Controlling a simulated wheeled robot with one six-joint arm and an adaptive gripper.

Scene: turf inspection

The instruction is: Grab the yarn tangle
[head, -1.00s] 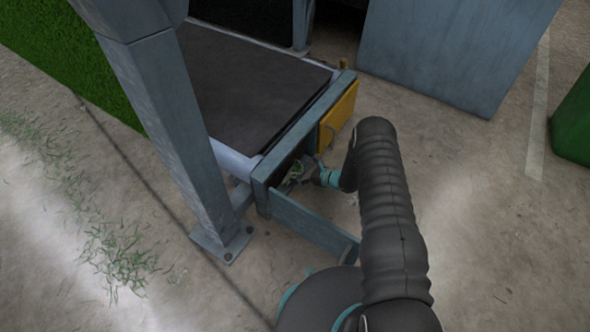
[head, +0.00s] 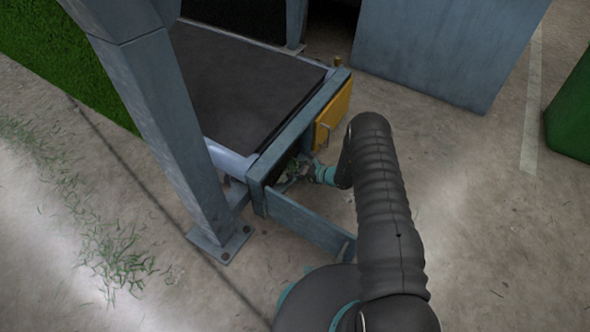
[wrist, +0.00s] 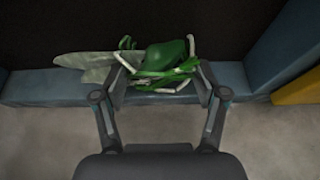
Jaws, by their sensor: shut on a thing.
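The yarn tangle (wrist: 165,65) is a knot of green strands with white pieces, in the middle of the wrist view. My gripper (wrist: 158,84) has a finger on each side of it and is shut on it. In the head view my gripper (head: 302,171) reaches into the opening at the end of the machine frame. The tangle is small there and mostly hidden by the frame and gripper. A pale, translucent flat piece (wrist: 90,62) lies to the left of the tangle and touches or overlaps it; I cannot tell which.
A blue-grey frame edge (wrist: 45,87) runs under the tangle. The hatch flap (head: 310,224) hangs open beside my arm. A yellow panel (head: 332,112) is right of the opening. A post (head: 165,130) stands at left. Concrete floor (head: 470,230) is clear at right.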

